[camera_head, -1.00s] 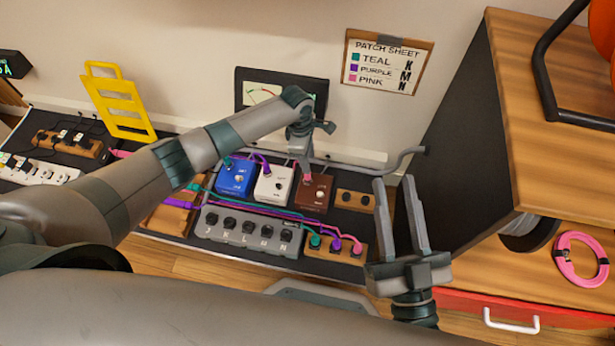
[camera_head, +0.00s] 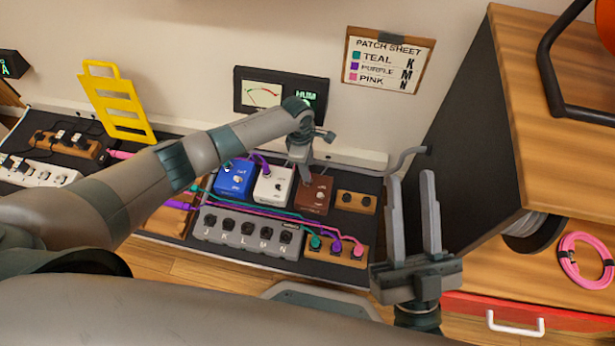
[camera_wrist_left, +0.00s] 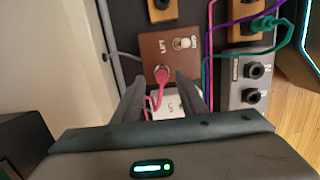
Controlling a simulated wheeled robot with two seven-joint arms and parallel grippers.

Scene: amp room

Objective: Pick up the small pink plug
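A small pink plug (camera_wrist_left: 162,72) sits in the brown pedal (camera_wrist_left: 152,50) in the left wrist view, with a pink cable curling from it. The brown pedal also shows in the head view (camera_head: 317,196). My left gripper (camera_wrist_left: 160,83) is open over the pedal, its two fingers on either side of the plug and cable. I cannot tell whether they touch. In the head view my left gripper (camera_head: 303,172) points down and hides the plug. My right gripper (camera_head: 413,182) is open and empty, pointing up, right of the pedalboard.
A blue pedal (camera_head: 234,178) and a white pedal (camera_head: 272,186) stand left of the brown one. A grey switch box (camera_head: 248,230) and a wooden block with teal, purple and pink plugs (camera_head: 336,246) lie in front. A wooden cabinet (camera_head: 530,110) stands right.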

